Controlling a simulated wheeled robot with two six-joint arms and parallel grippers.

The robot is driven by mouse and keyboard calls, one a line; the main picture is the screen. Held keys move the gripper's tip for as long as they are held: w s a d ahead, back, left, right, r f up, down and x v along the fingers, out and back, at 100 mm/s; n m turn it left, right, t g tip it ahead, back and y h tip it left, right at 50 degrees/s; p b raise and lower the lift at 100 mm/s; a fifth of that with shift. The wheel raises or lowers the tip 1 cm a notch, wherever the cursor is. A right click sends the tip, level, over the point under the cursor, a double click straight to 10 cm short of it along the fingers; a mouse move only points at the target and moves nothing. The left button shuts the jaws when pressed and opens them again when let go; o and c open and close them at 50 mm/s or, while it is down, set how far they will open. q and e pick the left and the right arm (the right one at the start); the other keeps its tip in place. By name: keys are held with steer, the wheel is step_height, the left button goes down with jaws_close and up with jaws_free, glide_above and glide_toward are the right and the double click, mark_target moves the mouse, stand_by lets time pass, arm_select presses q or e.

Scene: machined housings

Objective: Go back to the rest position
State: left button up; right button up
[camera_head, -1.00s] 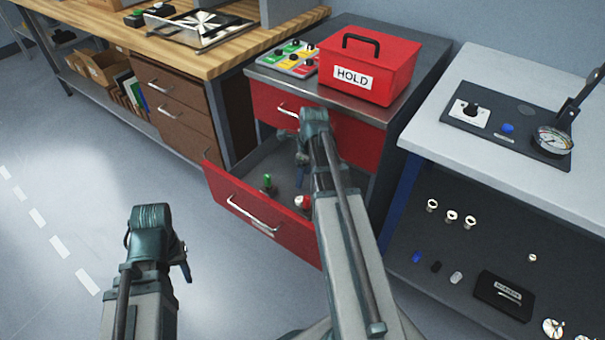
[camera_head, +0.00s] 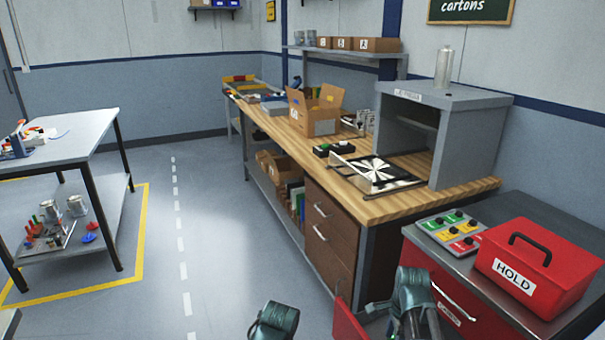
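My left arm shows at the bottom middle as a dark teal wrist; its gripper fingers are hidden from this view. My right arm shows at the bottom right, in front of the red drawer cabinet (camera_head: 408,262); its fingers are hidden too. An open red drawer (camera_head: 346,322) shows partly at the bottom edge, just left of my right arm. Its inside is out of view.
A red HOLD box (camera_head: 500,277) and a button panel (camera_head: 452,230) sit on the cabinet top. A wooden workbench (camera_head: 440,205) with a grey booth (camera_head: 470,130) stands behind. A grey table (camera_head: 75,135) stands at left. The floor between is clear.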

arm_select(q)
step_height(320, 180, up, 17)
steer(key=p, duration=1.4)
steer(key=shift+r+p, duration=0.15)
steer(key=shift+p, duration=0.25)
arm_select(e)
steer(key=s+a+r+n, duration=0.5)
steer(key=a+r+n, duration=0.3)
steer(key=n, duration=0.3)
steer(key=s+a+r+n+h, duration=0.1)
steer(key=s+a+r+n, duration=0.4)
steer(key=a+r+n, duration=0.4)
steer(key=shift+s+a+r+n+h, duration=0.25)
steer(key=shift+a+n+h, duration=0.05)
steer(key=shift+a+n, duration=0.6)
